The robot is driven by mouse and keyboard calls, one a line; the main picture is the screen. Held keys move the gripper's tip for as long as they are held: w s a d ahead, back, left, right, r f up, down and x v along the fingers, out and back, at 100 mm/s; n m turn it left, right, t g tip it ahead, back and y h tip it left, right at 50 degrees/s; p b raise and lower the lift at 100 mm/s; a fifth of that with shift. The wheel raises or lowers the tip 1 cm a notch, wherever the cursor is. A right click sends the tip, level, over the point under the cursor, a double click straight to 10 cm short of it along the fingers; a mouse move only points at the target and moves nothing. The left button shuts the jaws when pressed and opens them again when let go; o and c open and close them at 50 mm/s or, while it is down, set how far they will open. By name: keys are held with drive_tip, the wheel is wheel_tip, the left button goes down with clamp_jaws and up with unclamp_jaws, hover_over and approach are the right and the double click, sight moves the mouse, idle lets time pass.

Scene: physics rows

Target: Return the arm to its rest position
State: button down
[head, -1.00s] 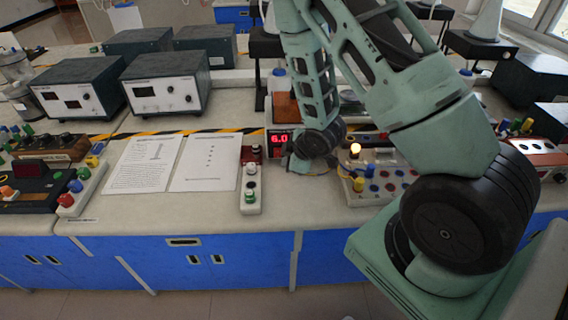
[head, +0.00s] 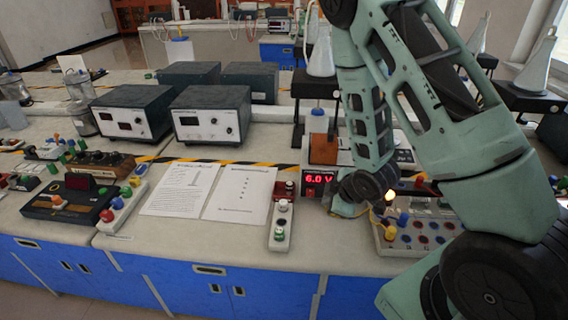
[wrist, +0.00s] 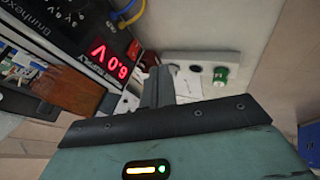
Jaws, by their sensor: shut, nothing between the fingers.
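My green arm reaches down from the upper right in the head view, its black wrist joint beside a power supply with a red 6.0 V display (head: 318,179). In the head view the fingers are hidden or too small to make out. In the wrist view my gripper (wrist: 158,88) is shut and empty, its fingers together. The supply's lit display (wrist: 109,58) is at the left there, and a white switch strip with a green knob (wrist: 221,74) lies beyond the fingertips.
A switch strip (head: 282,215) and printed sheets (head: 240,194) lie left of my wrist. A lit bulb (head: 390,196) on a terminal board (head: 412,236) is close on its right. Grey instruments (head: 209,114) stand behind, left. A flask (head: 321,55) stands behind my arm.

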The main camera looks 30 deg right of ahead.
drive_tip(key=s+a+r+m+g+y, duration=0.1)
drive_tip(key=s+a+r+g, duration=0.15)
drive_tip(key=a+r, duration=0.45)
drive_tip(key=s+a+r+m+g, duration=0.1)
drive_tip(key=s+a+r, duration=0.25)
drive_tip(key=a, duration=0.75)
drive_tip(key=s+a+r+g, duration=0.2)
drive_tip(key=s+a+r, duration=0.1)
drive_tip(key=s, duration=0.4)
drive_tip(key=s+a+r+g, duration=0.2)
drive_tip(key=s+a+r, duration=0.1)
drive_tip(key=s+r, duration=0.3)
drive_tip(key=shift+s+a+h, duration=0.3)
drive_tip(key=shift+s+h, duration=0.1)
drive_tip(key=shift+s, duration=0.6)
